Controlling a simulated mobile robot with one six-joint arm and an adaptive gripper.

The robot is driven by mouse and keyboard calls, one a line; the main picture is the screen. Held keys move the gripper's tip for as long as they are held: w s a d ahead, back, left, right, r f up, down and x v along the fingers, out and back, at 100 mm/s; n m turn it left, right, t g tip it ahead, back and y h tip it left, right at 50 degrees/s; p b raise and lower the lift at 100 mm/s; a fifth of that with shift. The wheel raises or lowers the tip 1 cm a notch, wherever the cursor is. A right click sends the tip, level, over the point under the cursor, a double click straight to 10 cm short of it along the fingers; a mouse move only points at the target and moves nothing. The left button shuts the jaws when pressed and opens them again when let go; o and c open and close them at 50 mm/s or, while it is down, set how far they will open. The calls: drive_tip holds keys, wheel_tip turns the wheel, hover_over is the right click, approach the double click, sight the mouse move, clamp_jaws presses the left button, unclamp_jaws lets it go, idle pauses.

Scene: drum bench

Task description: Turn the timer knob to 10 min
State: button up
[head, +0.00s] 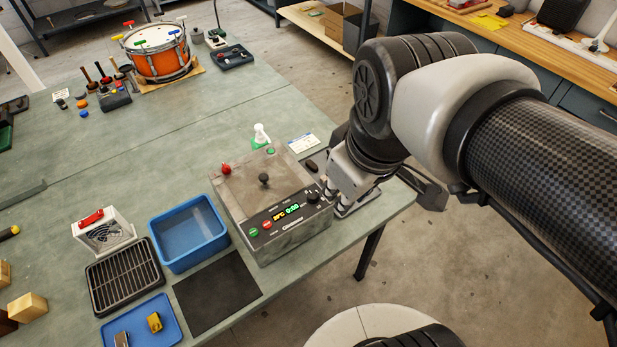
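The grey machine (242,207) sits near the bench's front edge, with a black sloped control panel (284,222). The panel has a green button, a red button, and a small display (287,212) with orange and green digits too small to read surely. A dark round knob (313,197) is at the panel's right end; its pointer and scale are not legible. My gripper (330,191) reaches down from the right, its fingertips close beside this knob. I cannot tell whether they touch it, or how far apart they are.
A blue bin (188,222), black rack (123,274), dark mat (217,291) and blue tray (143,324) lie left of the machine. A white bottle (261,134) and card (303,143) are behind it. An orange drum (160,58) stands at the back.

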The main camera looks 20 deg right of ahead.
sight(313, 195)
drive_tip(key=o, duration=0.4)
drive_tip(key=w+n, duration=0.3)
drive_tip(key=w+f+n+g, duration=0.1)
drive_tip(key=w+n, duration=0.2)
drive_tip(key=w+n+g, duration=0.1)
drive_tip(key=w+n, duration=0.1)
drive_tip(key=w, duration=0.2)
drive_tip(key=shift+w+f+n+b, duration=0.1)
drive_tip(key=shift+f+n+b, duration=0.2)
drive_tip(key=shift+f+n, duration=0.1)
drive_tip(key=shift+o, duration=0.5)
drive_tip(key=w+f+n+g, duration=0.1)
drive_tip(key=w+f+n, duration=0.4)
drive_tip(key=w+n, duration=0.3)
drive_tip(key=shift+f+g, duration=0.15)
drive_tip(key=shift+g, duration=0.15)
wheel_tip(313, 195, down, 17)
drive_tip(key=b, duration=0.6)
drive_tip(key=shift+f, duration=0.2)
drive_tip(key=c, duration=1.1)
